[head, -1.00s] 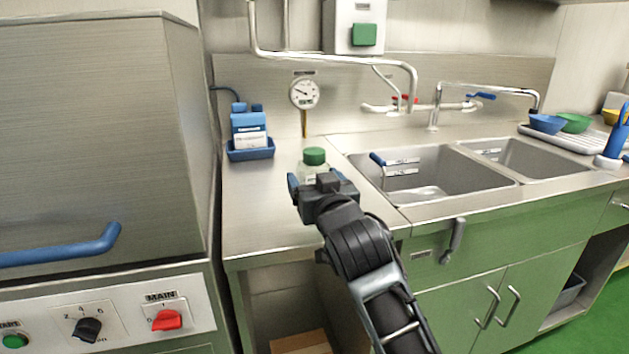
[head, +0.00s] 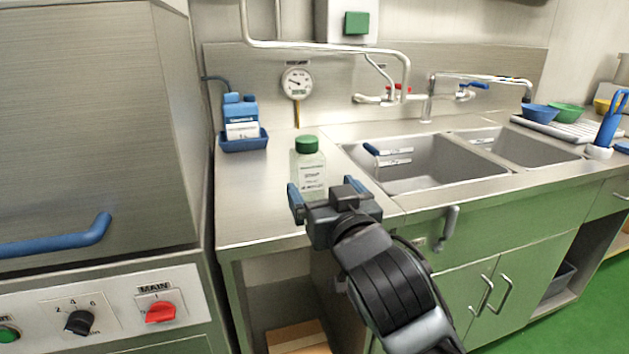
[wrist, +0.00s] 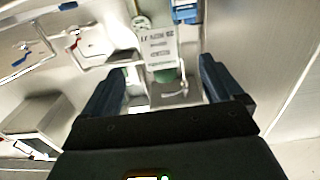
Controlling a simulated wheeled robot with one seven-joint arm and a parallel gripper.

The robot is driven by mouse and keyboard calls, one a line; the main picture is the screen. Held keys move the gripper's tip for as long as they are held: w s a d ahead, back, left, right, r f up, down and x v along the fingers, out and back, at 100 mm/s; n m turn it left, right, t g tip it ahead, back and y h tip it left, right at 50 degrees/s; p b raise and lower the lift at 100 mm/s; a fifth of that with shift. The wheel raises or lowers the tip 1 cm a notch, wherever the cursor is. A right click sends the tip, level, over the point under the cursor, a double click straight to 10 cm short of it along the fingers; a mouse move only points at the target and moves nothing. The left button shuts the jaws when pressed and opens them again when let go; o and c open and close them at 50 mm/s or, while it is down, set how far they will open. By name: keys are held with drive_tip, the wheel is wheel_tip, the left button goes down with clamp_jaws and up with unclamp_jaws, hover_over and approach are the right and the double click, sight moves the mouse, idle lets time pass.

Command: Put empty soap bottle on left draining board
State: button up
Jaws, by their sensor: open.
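The soap bottle (head: 308,170) is clear, with a green cap and a white label. It appears to stand upright on the steel draining board (head: 245,205) left of the sinks; my gripper hides its base. My gripper (head: 325,192) is open, its blue-tipped fingers in front of the bottle's lower part. In the wrist view, the bottle's label (wrist: 158,48) shows in the gap between the fingers (wrist: 160,85). I cannot tell whether either finger touches the bottle.
A blue bottle (head: 240,112) stands in a blue tray (head: 243,144) at the back left. A probe thermometer (head: 297,83) is on the wall. Sinks (head: 430,165) with faucets lie right. A large steel machine (head: 90,130) borders the left. The board's front left is clear.

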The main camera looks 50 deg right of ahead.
drive_tip(key=shift+v, duration=1.3)
drive_tip(key=shift+a, duration=0.1)
drive_tip(key=s+a+f+n+y, duration=0.6)
drive_tip(key=s+a+f+y, duration=0.1)
drive_tip(key=s+a+f, duration=0.55)
drive_tip(key=s+a+f+y, duration=0.2)
drive_tip(key=s+a+y, duration=0.1)
drive_tip(key=s, duration=1.1)
drive_tip(key=shift+s+a+n, duration=0.25)
drive_tip(key=shift+s+n, duration=0.15)
